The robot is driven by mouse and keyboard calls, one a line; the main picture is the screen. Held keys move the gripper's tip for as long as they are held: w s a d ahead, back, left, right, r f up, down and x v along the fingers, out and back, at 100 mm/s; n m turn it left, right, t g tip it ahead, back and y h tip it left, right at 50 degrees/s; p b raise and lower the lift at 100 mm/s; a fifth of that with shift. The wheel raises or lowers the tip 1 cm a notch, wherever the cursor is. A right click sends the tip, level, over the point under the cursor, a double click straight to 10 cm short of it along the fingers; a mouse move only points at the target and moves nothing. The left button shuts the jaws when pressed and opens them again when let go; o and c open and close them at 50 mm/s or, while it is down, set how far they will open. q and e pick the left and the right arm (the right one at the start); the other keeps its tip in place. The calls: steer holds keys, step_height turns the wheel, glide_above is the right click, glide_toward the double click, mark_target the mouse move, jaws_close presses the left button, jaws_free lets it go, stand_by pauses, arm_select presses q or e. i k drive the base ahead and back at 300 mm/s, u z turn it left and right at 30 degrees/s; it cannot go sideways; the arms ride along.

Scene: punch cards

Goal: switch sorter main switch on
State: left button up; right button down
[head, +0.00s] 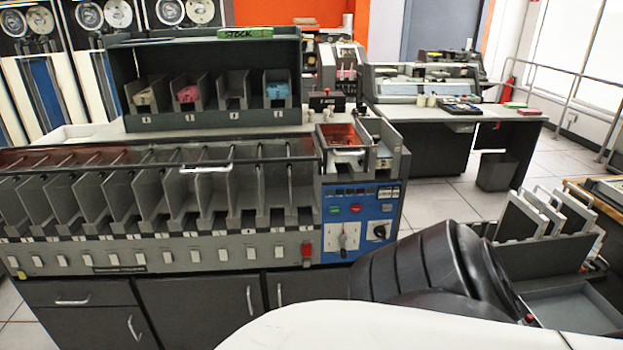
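The card sorter (150,262) is a long grey machine across the left and middle, with a row of slanted pockets. A blue control panel (355,207) is at its right end. The panel carries a green and a red button, a light plate with a grey lever-like control (344,238), and a black rotary knob (380,231). A red switch (306,250) sits just left of the panel. I cannot read which control is the main switch or its position. Neither gripper is in view; a black arm part of mine fills the lower right.
A stock rack (215,57) with coloured card stacks stands behind the sorter. Cabinets (205,308) with handles lie below it. A desk with a machine (425,84) is behind to the right. A grey bin (560,300) with upright trays is at the right. Floor shows between.

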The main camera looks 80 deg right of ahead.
mark_target(306, 248)
steer(key=z, duration=0.95)
steer(key=i, duration=1)
steer(key=z, duration=0.9)
